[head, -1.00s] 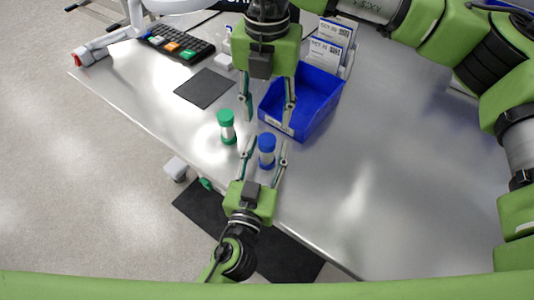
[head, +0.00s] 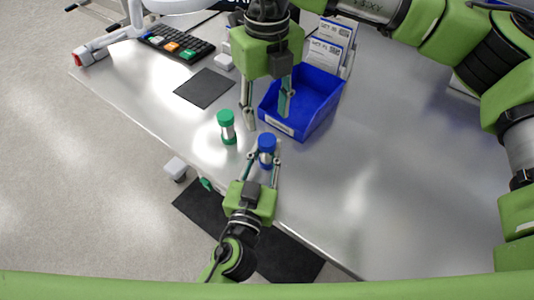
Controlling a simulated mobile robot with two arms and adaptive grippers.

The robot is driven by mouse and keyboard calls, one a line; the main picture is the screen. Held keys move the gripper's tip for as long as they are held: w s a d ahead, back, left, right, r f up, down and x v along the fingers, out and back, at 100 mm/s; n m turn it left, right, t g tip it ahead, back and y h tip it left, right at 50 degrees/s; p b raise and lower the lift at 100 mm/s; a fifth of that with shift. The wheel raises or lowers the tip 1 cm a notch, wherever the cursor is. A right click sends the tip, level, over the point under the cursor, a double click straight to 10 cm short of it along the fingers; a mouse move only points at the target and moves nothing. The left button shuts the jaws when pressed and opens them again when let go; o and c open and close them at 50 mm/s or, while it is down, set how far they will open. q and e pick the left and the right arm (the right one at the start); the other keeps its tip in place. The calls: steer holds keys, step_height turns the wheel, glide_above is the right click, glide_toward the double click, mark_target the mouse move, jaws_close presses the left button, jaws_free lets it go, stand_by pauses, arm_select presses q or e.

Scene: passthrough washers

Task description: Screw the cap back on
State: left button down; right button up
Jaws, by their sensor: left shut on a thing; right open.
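A blue-capped washer (head: 266,143) stands upright near the table's front edge, its blue cap on top and a pale body below. My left gripper (head: 263,158) is shut on its body from the front. A green-capped washer (head: 227,127) stands upright to the left, apart from both grippers. My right gripper (head: 266,122) comes from the back and points down, open and empty, behind and above the blue cap. I cannot tell how tightly the blue cap sits.
A blue bin (head: 325,95) stands just right of my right gripper, with labelled white boxes (head: 326,45) behind it. A dark pad (head: 204,88) and a keyboard (head: 177,42) lie at the back left. The table (head: 400,170) is clear to the right.

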mark_target(267, 140)
steer(key=n, duration=1.7)
steer(key=shift+n, duration=0.4)
steer(key=n, duration=0.5)
steer(key=shift+f, duration=0.15)
steer(key=shift+f, duration=3.9)
